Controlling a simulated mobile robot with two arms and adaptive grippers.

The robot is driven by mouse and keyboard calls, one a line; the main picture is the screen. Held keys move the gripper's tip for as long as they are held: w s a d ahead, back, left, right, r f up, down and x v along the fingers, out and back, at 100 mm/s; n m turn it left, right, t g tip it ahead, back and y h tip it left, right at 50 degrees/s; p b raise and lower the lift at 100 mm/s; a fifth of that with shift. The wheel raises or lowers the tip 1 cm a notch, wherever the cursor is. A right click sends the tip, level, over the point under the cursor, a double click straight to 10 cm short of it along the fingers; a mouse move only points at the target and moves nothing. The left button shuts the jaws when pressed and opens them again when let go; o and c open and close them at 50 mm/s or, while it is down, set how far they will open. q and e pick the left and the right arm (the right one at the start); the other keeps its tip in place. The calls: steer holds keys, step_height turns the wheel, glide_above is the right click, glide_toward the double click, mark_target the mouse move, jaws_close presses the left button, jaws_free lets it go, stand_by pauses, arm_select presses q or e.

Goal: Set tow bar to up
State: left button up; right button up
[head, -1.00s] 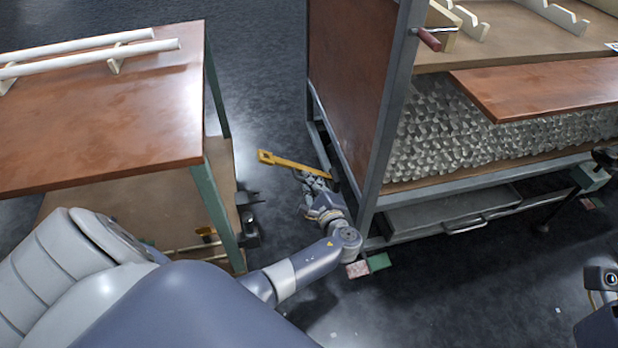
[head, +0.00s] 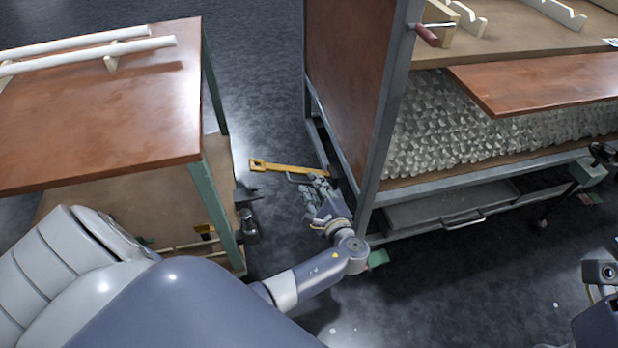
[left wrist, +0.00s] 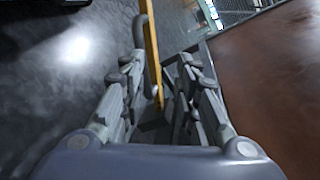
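The yellow tow bar (head: 285,167) sticks out to the left from the low end of the cart (head: 372,190), close to the floor and nearly level. A grey loop handle is on its side. My left gripper (head: 312,184) is beside the bar near its cart end. In the left wrist view the tow bar (left wrist: 152,50) runs between the two spread fingers of my left gripper (left wrist: 160,85); they look apart from it. The grey loop (left wrist: 143,35) lies left of the bar there. My right gripper (head: 600,285) shows only partly at the right edge; its fingers cannot be made out.
A wooden-topped table (head: 110,120) with white tubes (head: 95,52) stands at the left, with a green leg (head: 218,215). The cart's panel (head: 350,80) rises close to my left gripper. Dark floor (head: 265,110) lies open between table and cart.

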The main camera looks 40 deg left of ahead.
arm_select(q)
steer(key=v, duration=0.8)
steer(key=shift+s+a+f, duration=0.1)
steer(key=shift+a+f, duration=0.05)
steer(key=shift+f, duration=0.05)
